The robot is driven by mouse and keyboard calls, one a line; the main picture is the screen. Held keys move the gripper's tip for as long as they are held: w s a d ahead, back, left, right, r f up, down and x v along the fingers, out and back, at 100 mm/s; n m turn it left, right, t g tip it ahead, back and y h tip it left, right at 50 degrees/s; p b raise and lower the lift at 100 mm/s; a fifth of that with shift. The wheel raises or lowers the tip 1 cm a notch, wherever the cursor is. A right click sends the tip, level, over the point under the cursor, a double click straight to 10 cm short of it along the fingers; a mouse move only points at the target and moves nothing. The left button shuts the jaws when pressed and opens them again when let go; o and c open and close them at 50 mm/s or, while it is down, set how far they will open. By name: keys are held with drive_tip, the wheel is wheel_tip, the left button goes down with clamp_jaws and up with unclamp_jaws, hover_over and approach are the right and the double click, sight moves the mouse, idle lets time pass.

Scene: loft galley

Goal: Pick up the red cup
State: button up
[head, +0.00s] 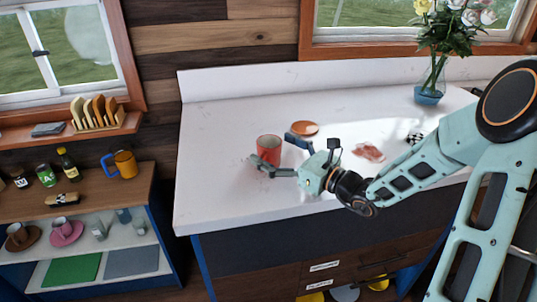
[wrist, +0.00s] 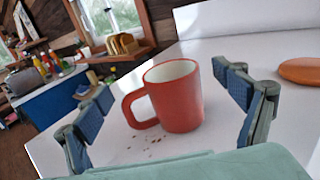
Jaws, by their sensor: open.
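The red cup (head: 269,148) stands upright on the white counter (head: 225,195), left of its middle in the head view. In the wrist view the red cup (wrist: 177,97) has a white inside and its handle on the left. My gripper (head: 275,153) is open, with its fingers reaching toward the cup. In the wrist view my gripper (wrist: 160,100) has one finger to the left of the cup, near the handle, and one to the right. Gaps show between the fingers and the cup, so it is not held.
An orange-brown disc (head: 305,128) lies behind the gripper; it also shows in the wrist view (wrist: 302,71). A pinkish item (head: 369,152) and a flower vase (head: 431,85) are farther right. Crumbs (wrist: 150,141) lie near the cup. The counter's left part is clear.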

drive_tip(key=shift+x, duration=1.05)
drive_tip(key=c, duration=1.4)
